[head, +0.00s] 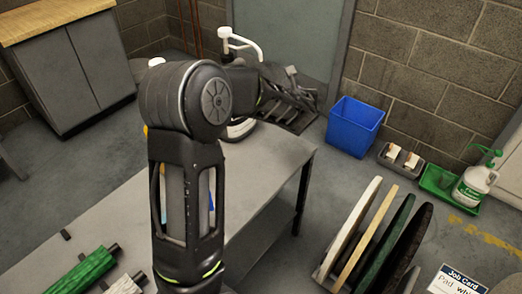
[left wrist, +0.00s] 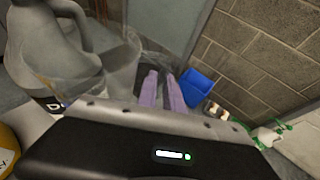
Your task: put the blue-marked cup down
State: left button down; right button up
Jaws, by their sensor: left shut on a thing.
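My left gripper (left wrist: 162,88) shows in the left wrist view as two purple-grey fingers beyond the dark wrist housing. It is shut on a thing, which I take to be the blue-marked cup. A pale, see-through, cup-like shape (left wrist: 122,72) shows just left of the fingers; I see no blue mark on it and its edges are unclear. In the head view my large black left arm stands in the middle and covers much of the table, and the cup cannot be made out there. My right gripper is in neither view.
A grey jug (left wrist: 55,50) stands close left of the gripper, with a yellow container (left wrist: 8,150) below it. On the floor are a blue bin (head: 354,127) and upright pads (head: 375,230).

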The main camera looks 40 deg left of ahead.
pick_arm(q)
jog(key=a, duration=0.1)
jog(key=a+r, duration=0.1)
jog(key=shift+s+a+r, duration=0.15)
jog(key=shift+a, duration=0.2)
notch_tip(320, 180, down, 14)
jog(key=b, duration=0.3)
jog(key=shift+r, duration=0.2)
jog(key=shift+f+b, duration=0.45)
jog(key=shift+f, duration=1.8)
